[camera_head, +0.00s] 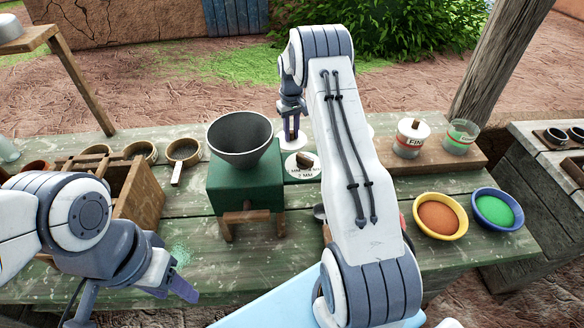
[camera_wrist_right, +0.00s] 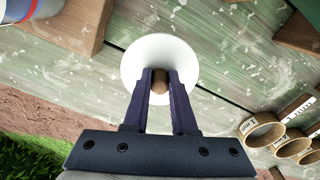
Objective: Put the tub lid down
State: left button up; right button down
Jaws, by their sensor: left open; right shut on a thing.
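The tub lid (camera_wrist_right: 138,57) is a white disc with a brown knob (camera_wrist_right: 160,80). My right gripper (camera_wrist_right: 160,84) is shut on the knob in the right wrist view. In the head view my right gripper (camera_head: 291,127) points down behind the green stand, with a white edge of the lid (camera_head: 287,138) beneath it. I cannot tell whether the lid touches the table. My left gripper (camera_head: 178,284) is open and empty at the table's front left. A tub marked FIN (camera_head: 408,147) stands on a board at the right, with a white knobbed top.
A grey bowl (camera_head: 240,140) sits on the green stand (camera_head: 246,180). Orange (camera_head: 438,216) and green (camera_head: 498,209) powder bowls stand at the right. An open tub (camera_head: 460,137) shares the wooden board (camera_head: 466,158). Ring sieves (camera_head: 183,152) are at the left.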

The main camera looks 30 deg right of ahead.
notch_tip(320, 180, down, 8)
jog(key=p, duration=0.2)
jog(key=shift+f+p, duration=0.25)
jog(key=shift+p, duration=0.05)
jog(key=shift+f, duration=0.5)
jog(key=shift+s+f, duration=0.1)
jog(key=shift+f, duration=0.05)
jog(key=c, duration=0.7)
grip_release()
